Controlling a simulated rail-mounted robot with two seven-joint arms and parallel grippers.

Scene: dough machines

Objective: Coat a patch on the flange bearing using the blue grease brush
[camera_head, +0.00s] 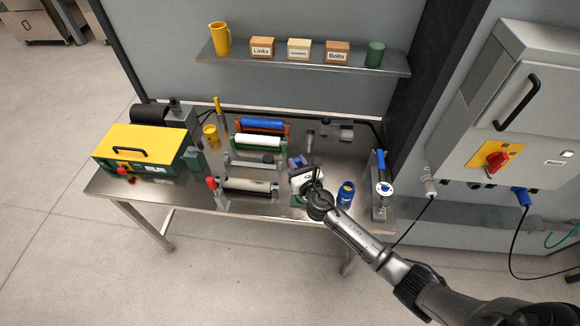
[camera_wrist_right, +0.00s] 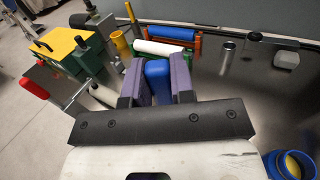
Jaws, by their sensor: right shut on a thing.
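My right gripper (camera_head: 298,163) is over the front middle of the steel table. In the right wrist view, its purple fingers (camera_wrist_right: 158,82) are shut on a blue block-like part, which I take to be the handle of the blue grease brush (camera_wrist_right: 158,75). The brush's bristles are hidden, and I cannot tell whether they touch anything. I cannot identify the flange bearing for certain; a small grey fitting (camera_head: 346,133) at the table's back right may be it, and it shows in the wrist view (camera_wrist_right: 286,60). My left gripper is not in view.
A blue jar (camera_head: 346,195) stands right of my gripper, with a blue-handled tool on a stand (camera_head: 381,172) beyond it. A yellow-topped machine (camera_head: 138,145) fills the left end. A shelf (camera_head: 385,68) hangs behind.

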